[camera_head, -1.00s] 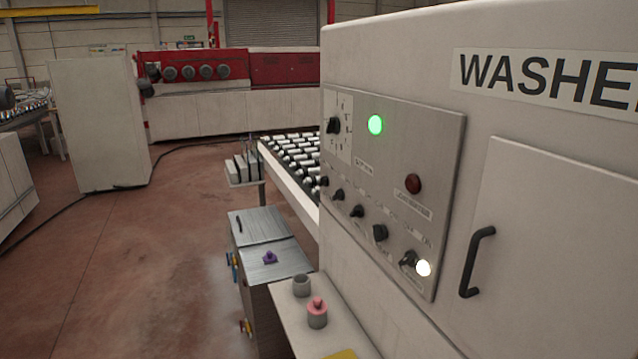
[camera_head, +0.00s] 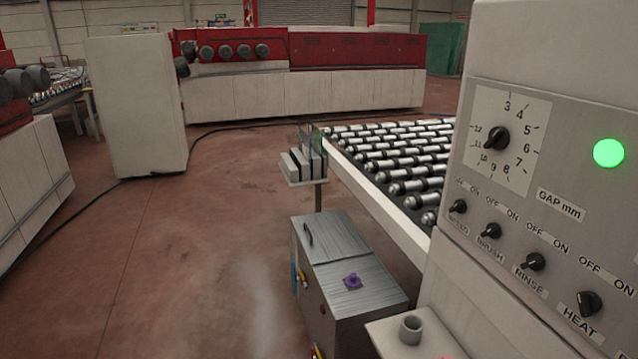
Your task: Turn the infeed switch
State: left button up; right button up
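The infeed switch (camera_head: 457,206) is the small black knob at the left end of the lower row on the grey washer panel, in the right of the head view. Its label is small and blurred, with OFF and ON marks above it. I cannot tell for sure which mark its pointer faces. To its right along the row are the brush switch (camera_head: 490,230), the rinse switch (camera_head: 532,262) and the heat switch (camera_head: 588,303). Neither of my grippers is in view.
A gap dial (camera_head: 497,138) and a lit green lamp (camera_head: 608,153) sit above the switches. A roller conveyor (camera_head: 400,165) runs behind the panel.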

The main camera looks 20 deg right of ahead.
aim_at(460, 206)
jog(key=i+j+u, duration=0.2)
jog(key=i, duration=0.5)
jog(key=i+u, duration=0.2)
jog(key=i, duration=0.45)
jog(key=i+z, duration=0.25)
jog(key=z, duration=0.15)
jog(key=i+j+z, duration=0.15)
jog(key=z, duration=0.2)
jog(key=i+j+z, duration=0.25)
jog(key=z, duration=0.15)
jog(key=i, duration=0.1)
